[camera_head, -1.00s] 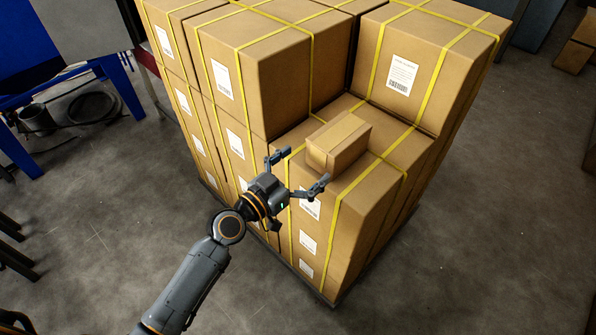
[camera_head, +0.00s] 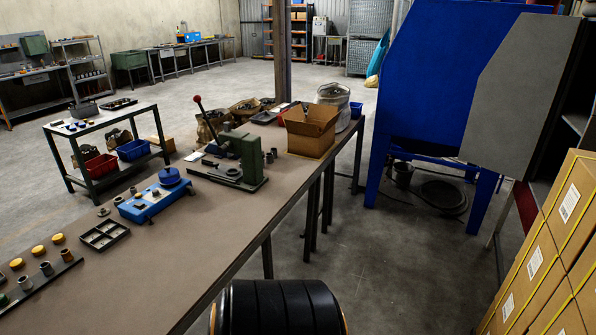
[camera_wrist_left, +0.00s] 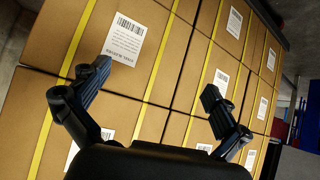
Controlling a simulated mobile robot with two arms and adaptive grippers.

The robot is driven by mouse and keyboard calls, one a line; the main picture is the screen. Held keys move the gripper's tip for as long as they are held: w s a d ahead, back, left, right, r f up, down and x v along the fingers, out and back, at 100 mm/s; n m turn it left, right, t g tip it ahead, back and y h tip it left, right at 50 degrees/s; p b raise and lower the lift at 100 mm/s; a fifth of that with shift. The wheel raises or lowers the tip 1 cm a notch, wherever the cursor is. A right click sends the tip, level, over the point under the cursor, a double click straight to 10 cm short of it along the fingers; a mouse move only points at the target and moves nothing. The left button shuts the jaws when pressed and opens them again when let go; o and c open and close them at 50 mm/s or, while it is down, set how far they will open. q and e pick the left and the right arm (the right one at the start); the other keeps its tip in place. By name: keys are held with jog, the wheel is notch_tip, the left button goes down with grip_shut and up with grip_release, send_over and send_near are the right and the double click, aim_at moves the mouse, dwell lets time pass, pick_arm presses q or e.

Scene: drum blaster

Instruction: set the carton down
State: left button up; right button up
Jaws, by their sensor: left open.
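My left gripper (camera_wrist_left: 153,84) shows in the left wrist view, open and empty. It faces the side of strapped, labelled boxes (camera_wrist_left: 190,60). The same kind of boxes (camera_head: 545,255) stands stacked at the right edge of the head view. The small taped carton seen earlier on the stack is in neither view now. An open-topped carton (camera_head: 308,138) sits on the far part of the long workbench (camera_head: 120,280). Neither gripper shows in the head view.
The bench holds a green press (camera_head: 235,160), a blue fixture (camera_head: 152,203) and a small dark tray (camera_head: 103,235). A large blue cabinet (camera_head: 445,80) on legs stands to the right. Concrete floor (camera_head: 370,260) lies open between bench and boxes.

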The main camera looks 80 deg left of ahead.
pick_arm(q)
jog(key=s+a+f+g+y, duration=0.2)
jog(key=s+a+f+g, duration=0.15)
jog(key=s+f, duration=0.95)
jog(key=s+a+f+g, duration=0.1)
jog(key=s+f, duration=0.2)
jog(key=s, duration=0.4)
jog(key=s+a+f+g+y, duration=0.1)
jog(key=s+f+g, duration=0.1)
jog(key=s, duration=0.6)
jog(key=s+a+f+n+g, duration=0.1)
jog(key=s+f, duration=0.2)
jog(key=s, duration=0.5)
jog(key=shift+a+f+g+y, duration=0.35)
jog(key=shift+a+y, duration=0.05)
jog(key=shift+w, duration=0.1)
jog(key=shift+c, duration=0.2)
